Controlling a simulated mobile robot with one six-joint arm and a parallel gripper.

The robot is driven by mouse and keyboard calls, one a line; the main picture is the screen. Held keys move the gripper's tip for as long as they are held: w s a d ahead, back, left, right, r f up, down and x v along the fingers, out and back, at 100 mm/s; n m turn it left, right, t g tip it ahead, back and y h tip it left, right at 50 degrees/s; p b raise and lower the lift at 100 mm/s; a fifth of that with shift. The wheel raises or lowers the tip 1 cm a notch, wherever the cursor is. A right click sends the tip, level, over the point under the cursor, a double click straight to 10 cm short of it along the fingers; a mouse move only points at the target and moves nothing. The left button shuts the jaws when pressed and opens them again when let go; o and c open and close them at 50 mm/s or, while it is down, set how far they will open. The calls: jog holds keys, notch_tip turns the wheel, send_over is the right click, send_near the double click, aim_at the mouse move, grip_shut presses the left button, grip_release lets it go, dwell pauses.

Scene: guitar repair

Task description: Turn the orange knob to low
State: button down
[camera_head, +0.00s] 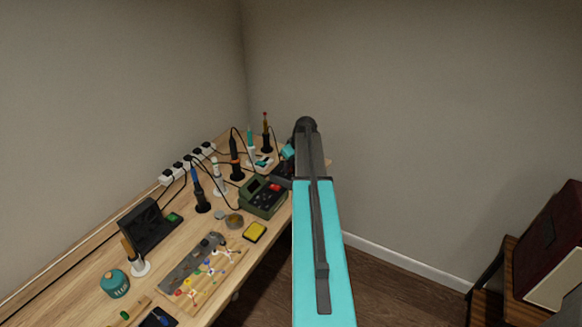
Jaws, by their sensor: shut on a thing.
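A green station box (262,197) with a red patch on its top stands near the right edge of the workbench. I cannot make out an orange knob for sure; it is too small or hidden. My arm stretches from the bottom of the view to the bench's far right end and bends down there. My gripper (282,171), dark and small, is low behind the green box, partly covered by my arm. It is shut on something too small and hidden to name. I cannot tell whether it touches the green box.
Several soldering tools on stands, such as a blue one (198,187) and an orange-and-black one (235,160), crowd the bench's back. Cables run to a power strip (187,162). A yellow sponge (254,231) lies in front of the green box. Walls stand close behind.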

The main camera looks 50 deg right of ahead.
jog(key=m, duration=0.1)
jog(key=m+h+b, duration=0.1)
jog(key=m, duration=0.2)
jog(key=shift+w+a+m+g+h+b, duration=0.15)
jog(key=shift+a+m+g+h+b, duration=0.15)
jog(key=shift+m+g+b, duration=0.1)
jog(key=shift+w+m+g+h+b, duration=0.15)
jog(key=shift+m+g+h+b, duration=0.4)
jog(key=shift+m, duration=1.55)
jog(key=shift+a, duration=0.1)
jog(key=c, duration=1.8)
grip_release()
jog(key=shift+r, duration=0.1)
jog(key=b+v, duration=0.2)
jog(key=v, duration=1.1)
jog(key=shift+r, duration=0.3)
jog(key=shift+a, duration=0.15)
